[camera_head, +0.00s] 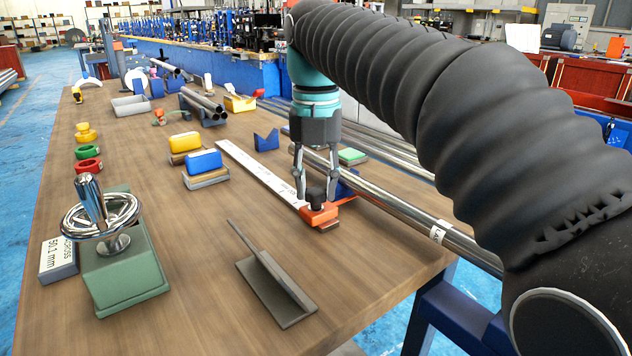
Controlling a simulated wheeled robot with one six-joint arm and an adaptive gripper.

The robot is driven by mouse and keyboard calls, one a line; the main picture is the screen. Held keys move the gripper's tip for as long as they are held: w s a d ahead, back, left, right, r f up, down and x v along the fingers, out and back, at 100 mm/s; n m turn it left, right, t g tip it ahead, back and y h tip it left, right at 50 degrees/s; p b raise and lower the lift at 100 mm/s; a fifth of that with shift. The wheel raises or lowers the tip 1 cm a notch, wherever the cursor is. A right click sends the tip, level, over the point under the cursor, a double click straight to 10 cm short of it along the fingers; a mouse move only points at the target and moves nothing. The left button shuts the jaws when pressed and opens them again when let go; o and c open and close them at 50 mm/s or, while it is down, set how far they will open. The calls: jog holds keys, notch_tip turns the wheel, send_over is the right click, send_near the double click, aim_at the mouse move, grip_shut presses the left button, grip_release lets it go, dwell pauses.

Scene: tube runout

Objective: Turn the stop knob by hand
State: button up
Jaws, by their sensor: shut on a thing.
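An orange stop block (318,215) sits on the wooden table at the near end of a long white ruler strip (258,172). A small black knob (317,194) stands on top of the block. My gripper (316,193) points down from above, with its two fingers on either side of the knob and closed on it. The finger contact is small in this view, and the far side of the knob is hidden. A long steel tube (400,212) lies just right of the block in a blue support (346,185).
A green block with a chrome handwheel (100,215) stands at the left front. A grey angle piece (272,285) lies in front of the stop. Yellow and blue blocks (204,162) sit left of the ruler.

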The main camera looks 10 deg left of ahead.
jog(key=o, duration=0.9)
jog(key=shift+r, duration=0.1)
jog(key=shift+r, duration=0.9)
